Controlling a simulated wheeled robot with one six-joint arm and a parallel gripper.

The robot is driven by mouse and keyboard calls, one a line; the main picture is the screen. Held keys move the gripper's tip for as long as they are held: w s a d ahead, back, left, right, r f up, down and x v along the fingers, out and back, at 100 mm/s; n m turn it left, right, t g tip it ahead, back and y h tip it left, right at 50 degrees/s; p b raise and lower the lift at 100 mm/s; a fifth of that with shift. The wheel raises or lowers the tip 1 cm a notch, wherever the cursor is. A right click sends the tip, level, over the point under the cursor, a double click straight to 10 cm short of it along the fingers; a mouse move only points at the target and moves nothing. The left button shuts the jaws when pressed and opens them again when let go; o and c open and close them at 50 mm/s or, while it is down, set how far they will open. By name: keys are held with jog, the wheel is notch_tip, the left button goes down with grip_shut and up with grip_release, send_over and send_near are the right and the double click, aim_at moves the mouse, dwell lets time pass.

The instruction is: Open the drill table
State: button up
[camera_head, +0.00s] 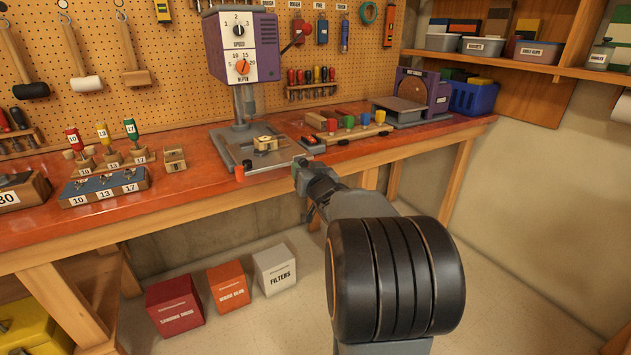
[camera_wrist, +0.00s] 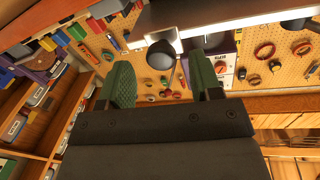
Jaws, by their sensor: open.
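The drill press (camera_head: 240,45) stands at the back of the orange bench, with a purple head, a speed dial and an orange depth dial. Its grey drill table (camera_head: 229,149) lies low at the column's foot. A small wooden block (camera_head: 266,143) sits on it. A pale bar with an orange-red knob (camera_head: 239,173) runs along the table's front edge. My gripper (camera_head: 302,166) is at the right end of this bar; I cannot tell whether it touches. In the wrist view my green fingers (camera_wrist: 162,82) are wide apart with nothing held between them. The drill head's dial panel (camera_wrist: 222,66) shows behind the right finger.
A wooden rack with coloured pegs (camera_head: 350,131) lies right of the drill. A purple sander (camera_head: 425,95) stands farther right. Left are labelled stands with coloured-handled tools (camera_head: 102,135) and a numbered tray (camera_head: 104,187). Boxes (camera_head: 275,268) stand on the floor below.

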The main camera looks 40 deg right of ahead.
jog(key=p+v, duration=0.2)
jog(key=v, duration=1.1)
jog(key=shift+w, duration=0.1)
jog(key=a+r+g+p, duration=0.5)
jog(key=a+g+p, duration=0.15)
jog(key=p, duration=0.35)
jog(key=s+a+r+n+g+y+p, duration=0.2)
jog(key=s+a+n+g+y+p, duration=0.3)
jog(key=a, duration=0.9)
jog(key=s+g+p, duration=0.2)
jog(key=s+p, duration=0.1)
jog(key=shift+s+a, duration=0.25)
jog(key=shift+s, duration=0.1)
